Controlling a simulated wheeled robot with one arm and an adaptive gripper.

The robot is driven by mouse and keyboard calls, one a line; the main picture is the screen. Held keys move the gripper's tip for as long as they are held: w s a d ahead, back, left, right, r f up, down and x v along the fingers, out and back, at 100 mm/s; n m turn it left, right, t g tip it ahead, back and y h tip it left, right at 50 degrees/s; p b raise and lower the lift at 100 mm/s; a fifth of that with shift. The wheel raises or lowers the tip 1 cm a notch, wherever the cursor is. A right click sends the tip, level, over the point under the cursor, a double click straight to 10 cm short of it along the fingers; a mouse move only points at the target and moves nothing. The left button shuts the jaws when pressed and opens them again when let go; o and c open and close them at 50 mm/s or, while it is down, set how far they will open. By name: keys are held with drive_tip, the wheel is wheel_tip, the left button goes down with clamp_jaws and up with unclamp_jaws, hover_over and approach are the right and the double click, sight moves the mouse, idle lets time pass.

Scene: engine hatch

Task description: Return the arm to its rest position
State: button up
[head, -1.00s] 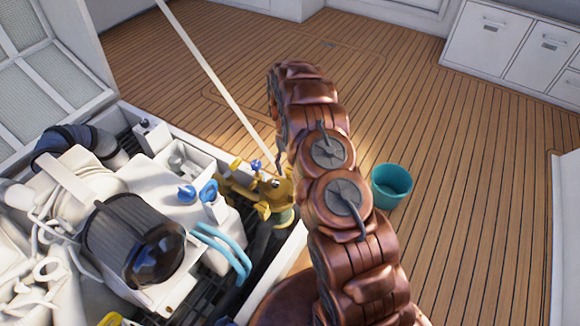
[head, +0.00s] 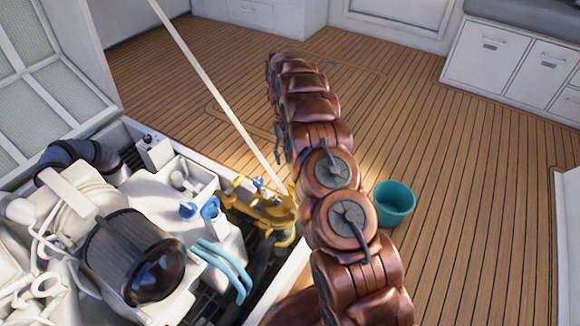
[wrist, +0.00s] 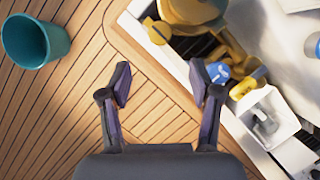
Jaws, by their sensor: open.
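My copper-coloured arm (head: 322,130) rises through the middle of the head view, bent and stretched out over the wooden deck beside the open hatch. My gripper (wrist: 161,80) shows in the wrist view with its two dark fingers apart and nothing between them. Below it are deck planks and the pale hatch rim (wrist: 180,65). In the head view the arm mostly hides the gripper.
The open engine hatch at left holds a white engine with a black domed part (head: 150,262) and a yellow valve assembly (head: 262,210). A pale pole (head: 215,90) slants across the hatch. A teal bucket (head: 394,204) stands right of my arm. White cabinets (head: 510,60) line the back; open deck lies between.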

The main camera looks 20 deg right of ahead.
drive_tip(key=shift+w+r, duration=0.15)
drive_tip(key=shift+r, duration=0.4)
drive_tip(key=shift+r, duration=0.1)
drive_tip(key=s+a+r+n+p, duration=0.1)
drive_tip(key=s+a+r+p, duration=0.25)
drive_tip(key=r, duration=0.75)
drive_tip(key=s+a+r+t+p, duration=0.1)
drive_tip(key=s+a+r+p, duration=0.3)
drive_tip(key=r, duration=0.6)
drive_tip(key=s+a+r+n+p, duration=0.1)
drive_tip(key=s+a+r+p, duration=0.1)
drive_tip(key=s+r+p, duration=0.65)
drive_tip(key=s+a+r+p, duration=0.1)
drive_tip(key=s+r+p, duration=0.6)
drive_tip(key=s+r, duration=0.4)
drive_tip(key=s+a+r+t+p, duration=0.1)
drive_tip(key=s+r+p, duration=0.6)
drive_tip(key=s+r, duration=0.4)
drive_tip(key=shift+s+a+r+t+h, duration=0.3)
drive_tip(key=shift+s+a+h, duration=0.1)
drive_tip(key=shift+s, duration=2.45)
drive_tip(key=shift+c, duration=0.2)
